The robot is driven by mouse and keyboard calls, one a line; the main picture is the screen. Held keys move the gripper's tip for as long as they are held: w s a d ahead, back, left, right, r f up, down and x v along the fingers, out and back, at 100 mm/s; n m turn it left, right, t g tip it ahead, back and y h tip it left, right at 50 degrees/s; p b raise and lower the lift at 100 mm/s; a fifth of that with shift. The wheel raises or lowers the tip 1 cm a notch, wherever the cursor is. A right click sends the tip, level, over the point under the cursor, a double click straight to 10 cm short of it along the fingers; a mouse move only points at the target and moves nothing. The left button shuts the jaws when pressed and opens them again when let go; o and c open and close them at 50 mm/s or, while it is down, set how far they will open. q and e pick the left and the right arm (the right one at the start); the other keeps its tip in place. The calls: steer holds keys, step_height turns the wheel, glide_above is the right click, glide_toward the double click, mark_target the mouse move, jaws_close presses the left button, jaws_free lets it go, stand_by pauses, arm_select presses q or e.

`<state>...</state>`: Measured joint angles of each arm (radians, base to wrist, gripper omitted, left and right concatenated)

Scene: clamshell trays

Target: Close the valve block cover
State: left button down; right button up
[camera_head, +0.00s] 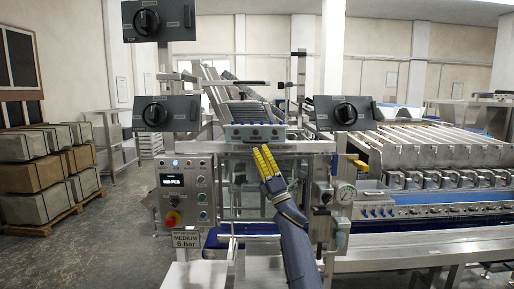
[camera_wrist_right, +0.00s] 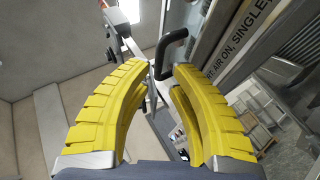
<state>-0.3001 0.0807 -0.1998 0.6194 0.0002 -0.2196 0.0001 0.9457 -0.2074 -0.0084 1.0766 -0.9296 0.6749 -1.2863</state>
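The valve block (camera_head: 254,133) is a pale grey-blue box with a row of small fittings on its front, in the middle of the head view. A grey panel stands tilted up behind it; I cannot tell for sure that this is the cover. My right gripper (camera_head: 265,160) has yellow fingers just below and in front of the block. In the right wrist view the right gripper (camera_wrist_right: 160,68) is partly open. A black bent handle (camera_wrist_right: 174,50) shows beyond and between its fingertips, beside a grey lettered panel (camera_wrist_right: 245,45). Contact is not visible. My left gripper is out of view.
A control panel (camera_head: 187,190) with a display and red stop knob stands left of the gripper. Black switch boxes (camera_head: 168,113) flank the block. A long tray conveyor (camera_head: 440,205) fills the right side.

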steer(key=v, duration=0.8)
steer(key=shift+s+d+f, duration=0.15)
steer(key=shift+f, duration=0.1)
